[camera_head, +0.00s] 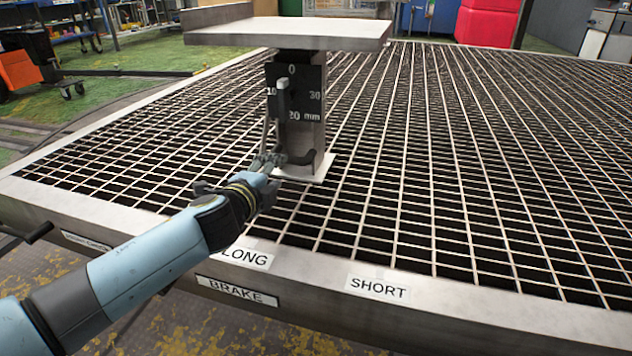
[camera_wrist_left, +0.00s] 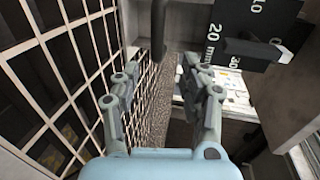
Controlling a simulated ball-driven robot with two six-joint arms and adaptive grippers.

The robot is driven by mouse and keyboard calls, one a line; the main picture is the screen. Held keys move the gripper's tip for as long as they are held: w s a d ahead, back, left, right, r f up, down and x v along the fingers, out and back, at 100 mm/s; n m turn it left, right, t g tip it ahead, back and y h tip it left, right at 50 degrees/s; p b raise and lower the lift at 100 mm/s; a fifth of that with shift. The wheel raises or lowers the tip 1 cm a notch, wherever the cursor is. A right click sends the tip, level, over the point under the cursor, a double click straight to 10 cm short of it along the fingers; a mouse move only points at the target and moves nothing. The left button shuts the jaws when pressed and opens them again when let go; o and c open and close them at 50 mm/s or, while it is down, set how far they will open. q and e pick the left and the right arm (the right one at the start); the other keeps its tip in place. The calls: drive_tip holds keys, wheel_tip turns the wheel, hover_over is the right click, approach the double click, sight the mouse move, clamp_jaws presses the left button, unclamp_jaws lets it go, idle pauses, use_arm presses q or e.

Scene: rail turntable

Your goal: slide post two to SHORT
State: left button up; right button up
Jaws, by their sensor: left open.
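One grey post (camera_head: 314,130) stands upright on the grating, with a flat plate (camera_head: 290,33) on top. No number shows on it. A black millimetre scale with a grey pointer (camera_head: 283,98) is on its face. A dark curved handle (camera_head: 303,159) sticks out near its foot. The post stands behind the LONG label (camera_head: 244,257), left of the SHORT label (camera_head: 378,288). My left gripper (camera_head: 265,160) is close to the handle, left of it. In the left wrist view its fingers (camera_wrist_left: 162,70) are apart and empty, with a dark bar (camera_wrist_left: 158,30) beyond them.
The metal grating (camera_head: 450,150) is clear to the right of the post. A grey frame edge (camera_head: 480,315) runs along the front, with a BRAKE label (camera_head: 237,291). A red box (camera_head: 487,22) stands behind the grating. An orange and black cart (camera_head: 35,60) is at the far left.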

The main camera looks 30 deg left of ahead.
sight(290, 162)
use_arm(q)
drive_tip(key=shift+w+f, duration=0.15)
drive_tip(key=shift+f, duration=0.25)
drive_tip(key=shift+w+a, duration=0.1)
drive_tip(key=shift+w, duration=0.25)
drive_tip(key=b+x, duration=0.2)
drive_tip(key=x, duration=0.6)
drive_tip(key=shift+w+a+f, duration=0.1)
drive_tip(key=shift+w+f, duration=0.1)
drive_tip(key=shift+w, duration=0.1)
drive_tip(key=shift+w+a, duration=0.15)
drive_tip(key=shift+w, duration=0.55)
use_arm(e)
drive_tip(key=shift+s+a+f+t, duration=0.1)
drive_tip(key=shift+s+f+t, duration=0.45)
drive_tip(key=shift+f+t, duration=0.2)
drive_tip(key=shift+s+a+f+t, duration=0.1)
drive_tip(key=shift+s+f+t, duration=0.45)
drive_tip(key=shift+f+t, duration=0.15)
use_arm(q)
clamp_jaws()
use_arm(e)
drive_tip(key=shift+f, duration=0.1)
use_arm(q)
drive_tip(key=shift+f, duration=0.15)
